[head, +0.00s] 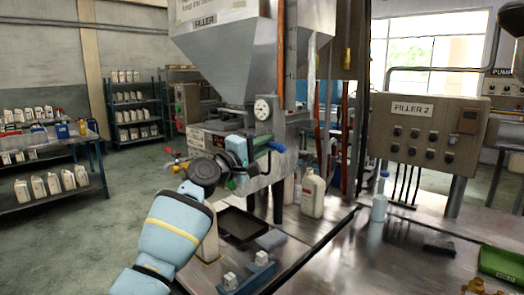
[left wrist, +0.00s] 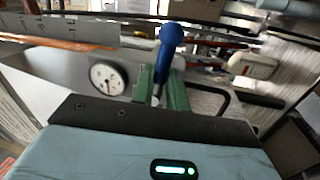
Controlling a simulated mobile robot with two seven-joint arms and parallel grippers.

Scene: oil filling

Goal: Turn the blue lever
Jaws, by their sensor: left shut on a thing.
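The blue lever (head: 277,147) sticks out to the right from the front of the filler machine (head: 262,125), just below the gauge. In the left wrist view the blue lever (left wrist: 168,45) stands between the green fingers of my left gripper (left wrist: 160,88), its blue knob reaching past the fingertips. My left gripper (head: 238,170) is shut on the lever near its base. In the head view, my wrist partly hides the fingers and the lever's base. My right gripper is not in view.
A round gauge (head: 263,109) sits just above the lever and also shows in the left wrist view (left wrist: 108,77). A white bottle (head: 312,194) stands on the bench to the right. A black tray (head: 241,225) and blue fixture (head: 248,277) lie below my arm.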

